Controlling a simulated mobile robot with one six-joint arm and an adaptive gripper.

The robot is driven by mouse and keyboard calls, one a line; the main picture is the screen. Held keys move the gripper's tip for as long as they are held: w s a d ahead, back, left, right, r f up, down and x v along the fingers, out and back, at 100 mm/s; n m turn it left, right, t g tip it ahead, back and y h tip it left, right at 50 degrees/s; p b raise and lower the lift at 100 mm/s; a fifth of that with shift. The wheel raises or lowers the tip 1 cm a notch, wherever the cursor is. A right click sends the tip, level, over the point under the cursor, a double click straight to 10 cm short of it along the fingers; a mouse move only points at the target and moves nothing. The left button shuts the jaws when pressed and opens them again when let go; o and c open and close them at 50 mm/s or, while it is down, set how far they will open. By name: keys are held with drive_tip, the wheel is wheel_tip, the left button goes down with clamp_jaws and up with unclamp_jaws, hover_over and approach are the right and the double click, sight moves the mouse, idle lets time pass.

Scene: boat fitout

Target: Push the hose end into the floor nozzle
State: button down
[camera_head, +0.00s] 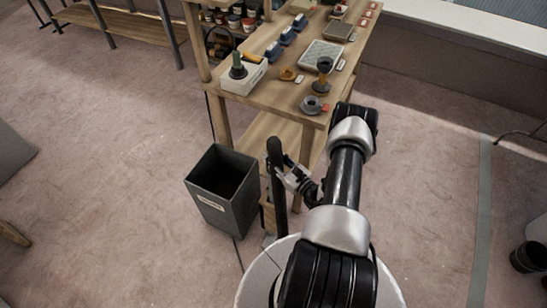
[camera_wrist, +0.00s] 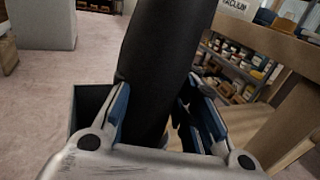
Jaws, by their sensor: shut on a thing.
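My gripper (camera_head: 290,178) is shut on a thick black hose (camera_head: 274,158), beside the front corner of the workbench. The hose stands nearly upright in the head view, with one rounded end above the gripper and its lower part running down towards my white base. In the wrist view the hose (camera_wrist: 160,62) rises between the blue finger pads (camera_wrist: 162,118) and leaves the top of the picture. I cannot make out the floor nozzle for certain in either view. The hose's lower end is hidden.
A dark grey bin (camera_head: 225,210) stands on the floor just left of the hose. The wooden workbench (camera_head: 272,98) carries several small parts and a pale block with a dark upright piece (camera_head: 238,68). The floor left of the bin is clear. A sign reading VACUUM (camera_wrist: 240,8) shows.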

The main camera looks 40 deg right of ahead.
drive_tip(key=shift+f+b, duration=0.45)
drive_tip(key=shift+f, duration=0.1)
drive_tip(key=shift+a+f, duration=0.1)
drive_tip(key=shift+f, duration=0.2)
drive_tip(key=shift+s, duration=0.1)
drive_tip(key=c, duration=1.6)
unclamp_jaws()
drive_tip(key=o, duration=0.4)
drive_tip(key=shift+c, duration=0.2)
drive_tip(key=shift+r, duration=0.1)
drive_tip(key=s, duration=1.1)
drive_tip(key=shift+s, duration=0.4)
